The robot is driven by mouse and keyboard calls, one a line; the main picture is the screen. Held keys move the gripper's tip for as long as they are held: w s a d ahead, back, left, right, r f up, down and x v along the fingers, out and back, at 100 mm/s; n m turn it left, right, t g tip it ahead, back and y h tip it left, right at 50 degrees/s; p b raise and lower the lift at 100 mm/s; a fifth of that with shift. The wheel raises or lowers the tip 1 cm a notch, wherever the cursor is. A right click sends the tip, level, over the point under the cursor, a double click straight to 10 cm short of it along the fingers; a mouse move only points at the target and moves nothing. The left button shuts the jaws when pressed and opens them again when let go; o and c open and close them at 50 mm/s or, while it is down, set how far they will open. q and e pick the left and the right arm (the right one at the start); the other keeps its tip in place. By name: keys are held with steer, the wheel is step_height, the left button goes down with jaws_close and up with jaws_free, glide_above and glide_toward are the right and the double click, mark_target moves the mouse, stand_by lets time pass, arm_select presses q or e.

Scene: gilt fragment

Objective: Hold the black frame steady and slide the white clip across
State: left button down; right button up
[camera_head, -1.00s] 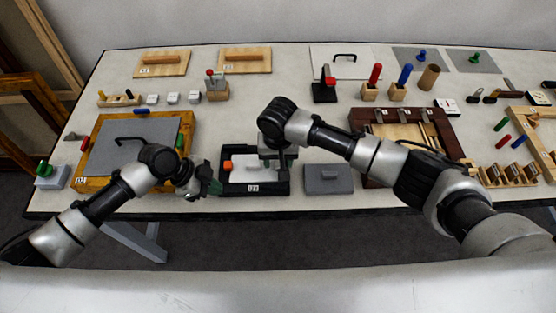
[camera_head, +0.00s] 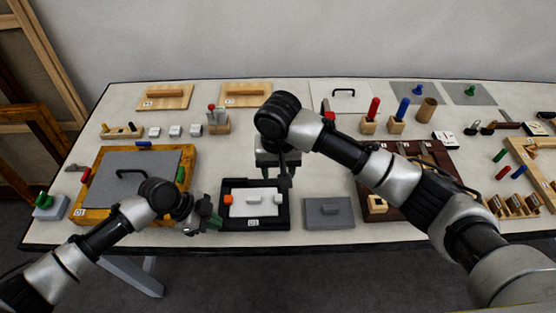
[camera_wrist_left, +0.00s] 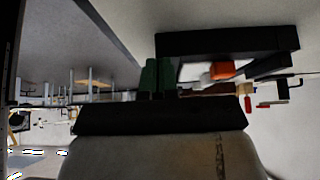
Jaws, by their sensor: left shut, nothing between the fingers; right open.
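The black frame (camera_head: 286,222) lies on the table in front of me. Inside it is a flat white piece with a small raised grip, the white clip (camera_head: 255,204), and a small orange block (camera_head: 228,199) sits at its left end. My left gripper (camera_head: 216,221) is shut and empty at the frame's left side; I cannot tell whether it touches. Its green fingers (camera_wrist_left: 158,77) sit together beside the frame (camera_wrist_left: 228,42) and orange block (camera_wrist_left: 222,70) in the left wrist view. My right gripper (camera_head: 280,178) is open above the frame's back right part, partly hiding it.
A grey panel in a wooden frame (camera_head: 90,213) lies to the left. A dark red tray (camera_head: 410,212) is at the right, partly behind my right arm. Several small blocks stand behind.

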arm_select(q)
steer(key=shift+w+r, duration=0.1)
steer(key=shift+r, duration=2.85)
steer(key=v, duration=1.2)
